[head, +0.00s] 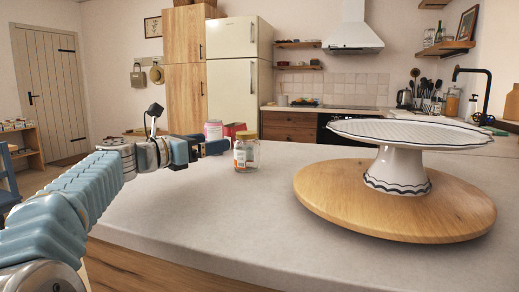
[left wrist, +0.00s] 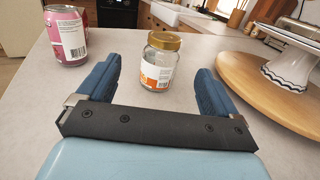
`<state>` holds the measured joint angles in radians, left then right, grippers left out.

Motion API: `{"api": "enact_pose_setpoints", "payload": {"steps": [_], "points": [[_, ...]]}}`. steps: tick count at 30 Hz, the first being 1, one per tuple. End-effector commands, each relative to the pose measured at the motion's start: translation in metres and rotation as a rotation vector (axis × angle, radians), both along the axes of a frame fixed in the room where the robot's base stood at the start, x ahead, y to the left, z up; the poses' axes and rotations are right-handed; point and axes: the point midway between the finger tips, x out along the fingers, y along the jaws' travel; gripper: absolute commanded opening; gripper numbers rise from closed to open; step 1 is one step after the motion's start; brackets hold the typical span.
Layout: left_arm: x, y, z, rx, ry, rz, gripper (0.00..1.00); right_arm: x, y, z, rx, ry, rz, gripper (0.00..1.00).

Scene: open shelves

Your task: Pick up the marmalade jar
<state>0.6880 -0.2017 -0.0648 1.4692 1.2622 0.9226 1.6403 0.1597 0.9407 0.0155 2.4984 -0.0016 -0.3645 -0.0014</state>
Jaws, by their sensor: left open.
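The marmalade jar (head: 246,152) is a clear glass jar with a gold lid and a white and orange label. It stands upright on the light counter (head: 235,215). The jar also shows in the left wrist view (left wrist: 160,62), straight ahead and between the lines of the two fingers. My left gripper (head: 213,147) is open and empty, just left of the jar in the head view. In the left wrist view its blue fingers (left wrist: 157,85) are spread wide, with the jar at or just beyond their tips. My right gripper is not in view.
A pink and white can (left wrist: 66,38) stands left of the jar, close to the left finger; it also shows in the head view (head: 213,130). A red item (head: 234,129) is behind the jar. A round wooden board (head: 335,203) bearing a white cake stand (head: 398,170) is to the right.

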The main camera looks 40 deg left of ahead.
Motion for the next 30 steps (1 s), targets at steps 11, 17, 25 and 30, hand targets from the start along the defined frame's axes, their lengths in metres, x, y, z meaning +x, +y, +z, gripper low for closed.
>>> {"api": "enact_pose_setpoints", "payload": {"steps": [11,17,25,30], "points": [[0.070,-0.009,0.001,-0.001,0.000,-0.001,0.93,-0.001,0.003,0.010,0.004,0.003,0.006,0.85],[0.087,-0.014,-0.001,-0.001,0.000,-0.001,0.93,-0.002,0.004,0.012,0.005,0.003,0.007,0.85],[0.125,-0.023,-0.003,-0.001,0.001,0.000,0.93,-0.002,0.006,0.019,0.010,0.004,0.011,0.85],[0.128,-0.024,-0.004,0.000,0.000,0.001,0.93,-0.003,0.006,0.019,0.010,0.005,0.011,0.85]]}}
